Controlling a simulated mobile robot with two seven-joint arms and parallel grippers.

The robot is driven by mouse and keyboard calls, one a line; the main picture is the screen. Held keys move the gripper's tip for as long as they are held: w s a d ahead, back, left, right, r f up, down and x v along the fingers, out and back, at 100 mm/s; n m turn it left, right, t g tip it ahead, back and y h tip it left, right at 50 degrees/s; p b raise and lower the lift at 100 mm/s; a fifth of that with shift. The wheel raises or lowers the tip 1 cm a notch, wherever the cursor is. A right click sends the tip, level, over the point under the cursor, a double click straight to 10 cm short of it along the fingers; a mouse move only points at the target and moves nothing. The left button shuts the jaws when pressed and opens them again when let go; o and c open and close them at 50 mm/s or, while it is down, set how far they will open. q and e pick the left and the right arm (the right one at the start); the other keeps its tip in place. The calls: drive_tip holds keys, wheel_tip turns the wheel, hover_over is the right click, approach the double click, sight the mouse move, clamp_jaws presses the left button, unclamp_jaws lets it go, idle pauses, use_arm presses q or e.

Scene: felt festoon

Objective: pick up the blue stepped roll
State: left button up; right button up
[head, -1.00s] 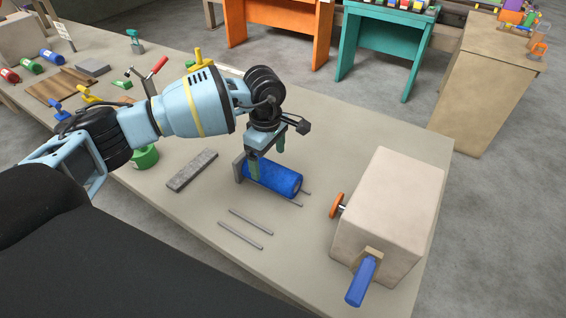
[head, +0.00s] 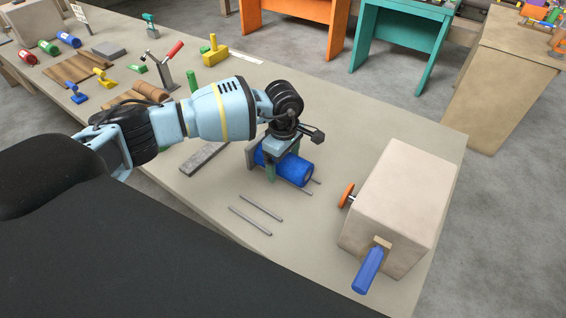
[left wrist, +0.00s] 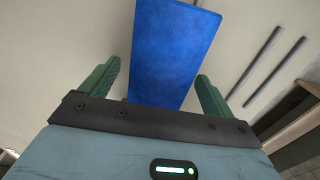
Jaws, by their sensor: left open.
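In the left wrist view, the roll (left wrist: 172,50) runs between the two spread fingers (left wrist: 158,72), with a gap visible on each side. The wrist hides part of the roll in the head view. My right gripper is not in view.
Two thin rods (head: 255,215) lie in front of the roll. A beige box (head: 400,205) with an orange knob (head: 347,194) and blue handle (head: 367,270) stands to the right. A grey bar (head: 204,158) lies to the left. Small tools and rolls crowd the far left.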

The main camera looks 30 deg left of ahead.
use_arm(q)
drive_tip(key=shift+f, duration=0.75)
drive_tip(key=shift+c, duration=0.5)
drive_tip(key=shift+r, duration=0.1)
drive_tip(key=c, duration=1.3)
drive_tip(key=shift+s+d+r, duration=0.15)
drive_tip(key=shift+d+r, duration=0.1)
drive_tip(key=shift+r, duration=0.1)
drive_tip(key=s+d+r, duration=0.2)
drive_tip(key=d, duration=0.1)
drive_tip(key=s+d+r, duration=0.3)
drive_tip(key=d, duration=0.1)
drive_tip(key=s+d+r, duration=0.2)
drive_tip(key=s+d, duration=0.1)
drive_tip(key=shift+d+r+p, duration=0.15)
drive_tip(key=shift+d+p, duration=0.15)
drive_tip(key=shift+d, duration=0.1)
